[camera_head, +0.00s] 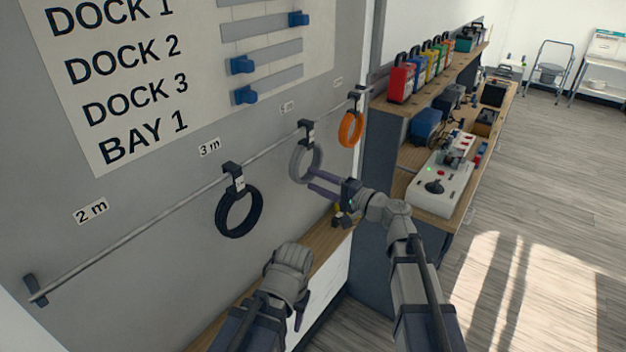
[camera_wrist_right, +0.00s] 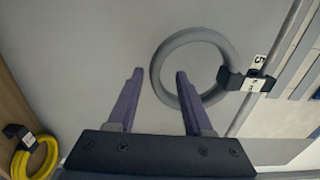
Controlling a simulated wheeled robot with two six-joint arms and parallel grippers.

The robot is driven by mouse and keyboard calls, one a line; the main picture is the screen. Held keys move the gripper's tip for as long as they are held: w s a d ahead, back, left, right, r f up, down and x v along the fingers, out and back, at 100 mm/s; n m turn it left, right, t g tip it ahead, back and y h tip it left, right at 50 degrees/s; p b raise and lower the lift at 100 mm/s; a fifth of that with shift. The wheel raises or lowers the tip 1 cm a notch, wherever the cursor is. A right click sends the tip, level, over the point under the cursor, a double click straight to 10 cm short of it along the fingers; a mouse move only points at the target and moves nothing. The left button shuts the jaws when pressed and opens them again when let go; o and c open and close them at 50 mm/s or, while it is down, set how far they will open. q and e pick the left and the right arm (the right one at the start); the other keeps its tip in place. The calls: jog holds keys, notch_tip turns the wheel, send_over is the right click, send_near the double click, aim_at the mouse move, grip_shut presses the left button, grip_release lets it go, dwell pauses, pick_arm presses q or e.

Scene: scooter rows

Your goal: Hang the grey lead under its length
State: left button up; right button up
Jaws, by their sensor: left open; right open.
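The grey lead (camera_head: 296,165) is a coiled ring in a black clip (camera_head: 306,132) on the wall rail, beside the 5 m label (camera_head: 287,107). In the right wrist view the grey lead (camera_wrist_right: 162,58) hangs from its black clip, whose small white tag is hard to read, near a label showing a 5 (camera_wrist_right: 260,62). My right gripper (camera_head: 309,180) is open at the ring's lower edge. In the wrist view its fingers seem to lie either side of the rim; contact is unclear. My left gripper (camera_head: 290,268) is low in front of the bench, its fingers mostly hidden.
A black lead (camera_head: 238,212) hangs by the 3 m label (camera_head: 209,147), and an orange lead (camera_head: 345,128) hangs farther right. The rail by the 2 m label (camera_head: 90,211) is bare. A yellow lead (camera_wrist_right: 22,163) with a black clip lies below. A cluttered workbench (camera_head: 410,190) stands right.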

jog(key=v, duration=0.6)
jog(key=s+a+f+n+g+h, duration=0.3)
jog(key=s+a+f+n+g, duration=0.1)
jog(key=s+f, duration=0.25)
jog(key=s+a+f+n+g+h, duration=0.2)
jog(key=s+a+f+n+g, duration=0.15)
jog(key=s+a+f, duration=0.35)
jog(key=s+d+f+n+g+h, duration=0.3)
jog(key=s+d+f+h, duration=0.5)
jog(key=d+h, duration=0.3)
jog(key=shift+s+f, duration=0.2)
jog(key=shift+s, duration=0.3)
